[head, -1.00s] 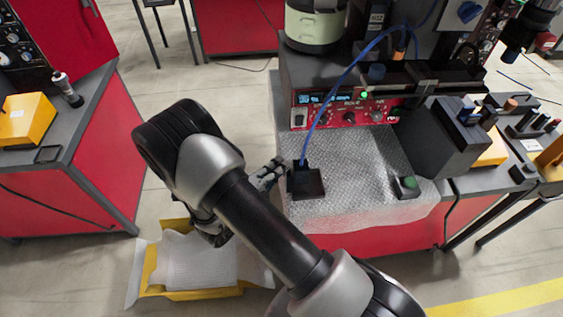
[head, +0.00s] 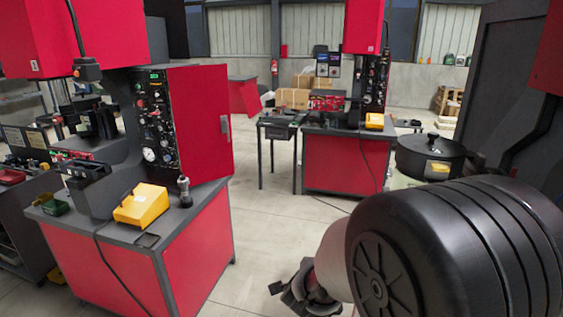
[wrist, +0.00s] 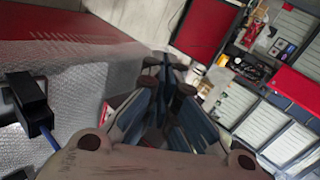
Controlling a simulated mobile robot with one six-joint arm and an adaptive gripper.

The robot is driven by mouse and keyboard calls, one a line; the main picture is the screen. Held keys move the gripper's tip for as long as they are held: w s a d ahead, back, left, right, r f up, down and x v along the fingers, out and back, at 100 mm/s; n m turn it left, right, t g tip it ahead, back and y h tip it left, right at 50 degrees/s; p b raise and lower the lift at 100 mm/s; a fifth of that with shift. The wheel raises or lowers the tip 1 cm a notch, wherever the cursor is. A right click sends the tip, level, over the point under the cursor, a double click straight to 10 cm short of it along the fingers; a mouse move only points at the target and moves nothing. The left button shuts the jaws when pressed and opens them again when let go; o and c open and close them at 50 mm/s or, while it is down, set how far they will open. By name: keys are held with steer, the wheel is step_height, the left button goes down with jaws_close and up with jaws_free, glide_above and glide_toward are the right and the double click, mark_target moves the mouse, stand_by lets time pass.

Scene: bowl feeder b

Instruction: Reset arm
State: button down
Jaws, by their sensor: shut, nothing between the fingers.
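My gripper (head: 284,290) shows at the bottom centre of the head view, beside the large black joint of my arm. In the wrist view my gripper (wrist: 167,76) has its blue-grey fingers together, with nothing between them. A black block (wrist: 28,98) with a blue cable (wrist: 52,137) stands at the left of the wrist view, on a silvery textured mat (wrist: 82,85). The gripper is apart from the block. In the head view my arm fills the lower right and hides what is behind it.
A red cabinet bench (head: 165,265) carrying a yellow box (head: 142,205) and a control panel stands at the left. Another red bench (head: 340,163) stands farther back. A lidded black pot-like vessel (head: 430,155) is behind my arm. Grey floor (head: 262,225) between the benches is clear.

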steer(key=s+a+r+n+g+y, duration=0.25)
steer(key=s+r+n+y, duration=0.25)
steer(key=s+r+n, duration=0.6)
steer(key=s+d+n+g+h, duration=0.1)
steer(key=s+d+n, duration=0.2)
steer(key=s, duration=0.8)
steer(key=s+d+n+g+h, duration=0.1)
steer(key=s+d+n, duration=0.3)
steer(key=s, duration=0.6)
steer(key=shift+s+d+n+g+h, duration=0.3)
steer(key=shift+s+n+g, duration=0.15)
steer(key=shift+g, duration=0.3)
